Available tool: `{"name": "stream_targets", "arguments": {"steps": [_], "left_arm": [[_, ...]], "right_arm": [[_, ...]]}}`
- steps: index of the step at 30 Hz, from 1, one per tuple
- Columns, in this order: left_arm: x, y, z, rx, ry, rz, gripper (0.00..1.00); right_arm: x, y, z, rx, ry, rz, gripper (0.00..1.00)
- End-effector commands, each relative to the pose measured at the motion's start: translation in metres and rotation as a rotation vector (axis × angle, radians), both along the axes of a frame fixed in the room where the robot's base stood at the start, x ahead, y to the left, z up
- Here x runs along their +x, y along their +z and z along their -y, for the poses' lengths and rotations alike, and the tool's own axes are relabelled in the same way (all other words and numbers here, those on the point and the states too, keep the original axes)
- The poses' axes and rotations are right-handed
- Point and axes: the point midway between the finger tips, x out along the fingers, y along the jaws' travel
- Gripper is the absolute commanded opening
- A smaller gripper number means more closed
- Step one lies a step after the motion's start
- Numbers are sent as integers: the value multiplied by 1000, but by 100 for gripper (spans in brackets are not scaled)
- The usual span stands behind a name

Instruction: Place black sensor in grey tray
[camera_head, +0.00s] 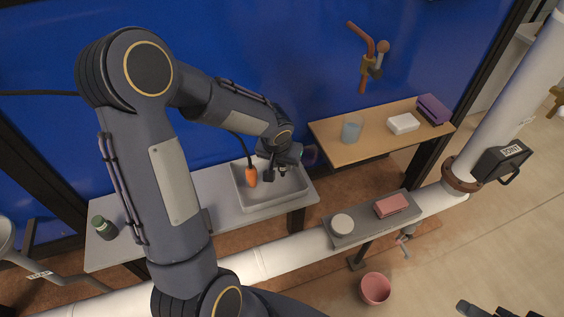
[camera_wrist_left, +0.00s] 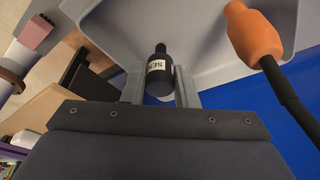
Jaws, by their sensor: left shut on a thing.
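The grey tray (camera_head: 276,205) sits on the light grey table, and its inside fills the top of the left wrist view (camera_wrist_left: 215,75). My left gripper (camera_head: 279,174) is over the tray, tilted downward. In the left wrist view its two fingers are shut on the black sensor (camera_wrist_left: 158,88), a small dark cylinder with a narrow neck and a white label. The sensor is over the tray; I cannot tell whether it touches the floor. Part of what seems to be my right gripper (camera_head: 484,309) shows at the bottom right edge of the head view; its jaws are unclear.
An orange tool (camera_head: 251,177) on a black cable is at the tray's left side, close to my left gripper. A dark bottle (camera_head: 103,228) stands at the table's left end. A wooden table (camera_head: 365,150) and a shelf with a pink block (camera_head: 391,206) are to the right.

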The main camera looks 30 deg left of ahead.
Motion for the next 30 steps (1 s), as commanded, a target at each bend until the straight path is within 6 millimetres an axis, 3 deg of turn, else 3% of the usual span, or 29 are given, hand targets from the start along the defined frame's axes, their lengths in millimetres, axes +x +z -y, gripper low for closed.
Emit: {"name": "stream_targets", "arguments": {"steps": [3, 4, 9, 20, 30], "left_arm": [[0, -4, 0, 0, 1, 0, 4], [0, -3, 0, 0, 1, 0, 29], [0, -2, 0, 0, 0, 0, 48], [0, 4, 0, 0, 0, 2, 48], [-19, 69, 4, 1, 0, 7, 48]], "right_arm": [[0, -5, 0, 0, 0, 0, 50], [0, -4, 0, 0, 0, 0, 50], [0, -3, 0, 0, 0, 0, 50], [0, 2, 0, 0, 0, 0, 50], [0, 6, 0, 0, 0, 0, 50]]}}
